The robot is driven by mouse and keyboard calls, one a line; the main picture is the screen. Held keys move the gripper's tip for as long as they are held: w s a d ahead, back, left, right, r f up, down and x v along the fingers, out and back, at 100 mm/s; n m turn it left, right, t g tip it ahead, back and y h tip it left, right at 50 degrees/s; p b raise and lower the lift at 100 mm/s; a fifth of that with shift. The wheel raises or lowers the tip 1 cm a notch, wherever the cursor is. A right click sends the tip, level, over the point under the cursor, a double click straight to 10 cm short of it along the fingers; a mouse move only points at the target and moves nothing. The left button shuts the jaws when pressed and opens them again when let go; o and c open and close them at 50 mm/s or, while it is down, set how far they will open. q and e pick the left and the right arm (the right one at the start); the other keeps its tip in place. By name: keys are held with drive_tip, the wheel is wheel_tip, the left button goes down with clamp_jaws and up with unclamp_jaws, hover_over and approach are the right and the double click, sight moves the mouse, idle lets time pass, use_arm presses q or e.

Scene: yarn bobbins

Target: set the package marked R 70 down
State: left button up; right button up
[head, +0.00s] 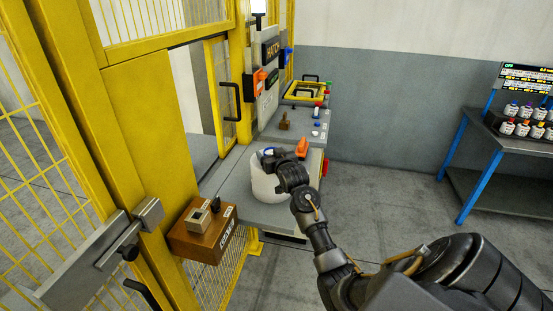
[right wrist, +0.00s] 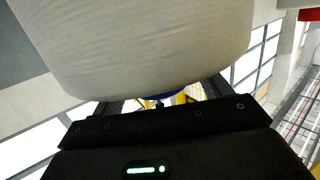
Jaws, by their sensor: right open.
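A white, rounded yarn package (head: 264,188) stands on the grey hatch counter (head: 226,187) in the head view, with a bit of blue at its top. I cannot read any marking on it. My right gripper (head: 271,160) is at the package's upper right side, partly hiding it. In the right wrist view the pale package (right wrist: 140,45) fills the upper middle, close in front of the open jaws (right wrist: 160,103). A blue part (right wrist: 176,94) shows at its lower edge. Whether the fingers touch it I cannot tell. My left gripper is not in view.
An orange piece (head: 302,147) is just behind my gripper. A brown box (head: 203,232) sits at the counter's near left. Yellow fence posts (head: 150,140) close off the left. A blue-legged table (head: 497,143) with several small bottles stands right; the floor between is clear.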

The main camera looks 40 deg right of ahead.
drive_tip(key=b+v, duration=0.2)
drive_tip(key=v, duration=0.9)
drive_tip(key=shift+s, duration=0.35)
drive_tip(key=shift+a, duration=0.15)
